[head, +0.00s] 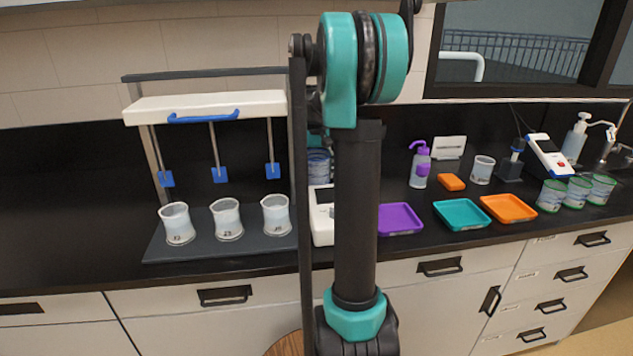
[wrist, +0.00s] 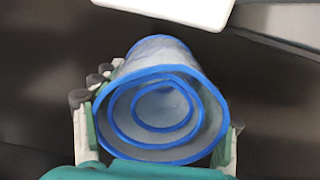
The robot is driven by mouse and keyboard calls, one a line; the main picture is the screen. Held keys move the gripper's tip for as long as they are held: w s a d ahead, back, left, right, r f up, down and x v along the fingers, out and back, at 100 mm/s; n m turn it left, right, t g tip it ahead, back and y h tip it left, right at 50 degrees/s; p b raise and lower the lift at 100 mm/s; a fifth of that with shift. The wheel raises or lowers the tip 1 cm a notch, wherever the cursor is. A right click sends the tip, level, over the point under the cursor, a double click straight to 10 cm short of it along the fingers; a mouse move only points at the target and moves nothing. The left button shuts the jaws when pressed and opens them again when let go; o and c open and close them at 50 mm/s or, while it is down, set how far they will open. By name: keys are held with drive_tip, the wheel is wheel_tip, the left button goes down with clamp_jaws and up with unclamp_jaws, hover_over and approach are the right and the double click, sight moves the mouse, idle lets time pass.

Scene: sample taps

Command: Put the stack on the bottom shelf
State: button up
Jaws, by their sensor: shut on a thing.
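The stack (wrist: 165,60) is several clear cups with blue rims, nested in one another. In the wrist view its open ends face the camera. My gripper (wrist: 155,130) is shut on it, one finger on each side. In the head view a strip of the stack (head: 319,166) shows beside my arm, above the counter and behind a white device; my arm hides the rest and most of my gripper. I cannot make out a bottom shelf in either view.
A stirrer rack (head: 205,106) with hanging blue paddles stands over three beakers (head: 228,219) at left. A white device (head: 322,216) sits behind my arm. Purple (head: 400,219), teal (head: 461,213) and orange (head: 508,208) trays lie at right, near green-rimmed cups (head: 578,192). The far left counter is clear.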

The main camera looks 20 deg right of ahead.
drive_tip(key=shift+f, duration=1.6)
drive_tip(key=shift+f, duration=0.1)
drive_tip(key=o, duration=1.1)
drive_tip(key=shift+o, duration=0.2)
